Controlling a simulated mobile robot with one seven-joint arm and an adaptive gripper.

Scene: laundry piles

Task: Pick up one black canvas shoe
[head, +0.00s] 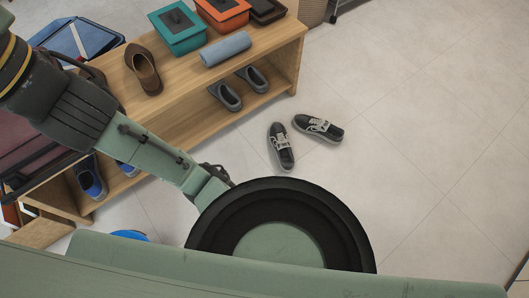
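Two black canvas shoes with white laces lie on the pale tiled floor, right of the wooden bench. One black canvas shoe (281,146) points toward me, and the other black canvas shoe (318,128) lies to its right, angled across. They are close together at their far ends. My arm reaches in from the left, and its end by my gripper (217,176) is left of and nearer than the shoes, apart from them. Its fingers are mostly hidden behind my own round base part, so I cannot tell whether they are open.
A wooden shoe bench (190,83) holds a brown shoe (144,72), a teal box (178,28), an orange box (222,14) and a rolled grey-blue cloth (226,48). Grey slip-on shoes (226,96) sit on its lower shelf. The floor (430,130) to the right is clear.

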